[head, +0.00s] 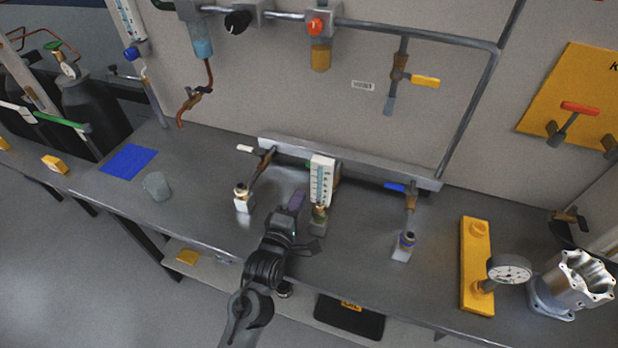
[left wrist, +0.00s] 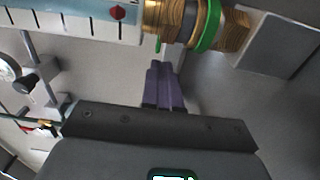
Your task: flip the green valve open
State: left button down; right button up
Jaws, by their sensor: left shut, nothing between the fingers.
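A green band (left wrist: 208,28), which looks like the edge of the green valve's handle, wraps a brass fitting (left wrist: 175,20) at the top of the left wrist view. In the head view the valve on the middle outlet is largely hidden behind a white flow gauge (head: 322,178). My left gripper (head: 297,200) is just left of that gauge and its outlet, over the bench. Its purple fingers show in the left wrist view (left wrist: 161,75), close below the brass fitting. The fingers are shut and empty. I cannot tell whether they touch the valve. My right gripper is out of view.
A white-handled valve (head: 246,149) stands left on the manifold rail (head: 350,168) and a blue-handled valve (head: 396,187) right. A clear cup (head: 157,186) and blue mat (head: 129,161) lie left. A yellow block (head: 477,263) with a gauge (head: 509,270) and metal housing (head: 572,284) stand right.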

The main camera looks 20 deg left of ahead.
pick_arm(q)
jog(key=w+b, duration=0.1)
jog(key=w, duration=0.7)
jog(key=shift+w, duration=0.3)
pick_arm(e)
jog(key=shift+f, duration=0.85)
pick_arm(q)
jog(key=shift+w+a+h, duration=0.1)
jog(key=shift+h, duration=0.3)
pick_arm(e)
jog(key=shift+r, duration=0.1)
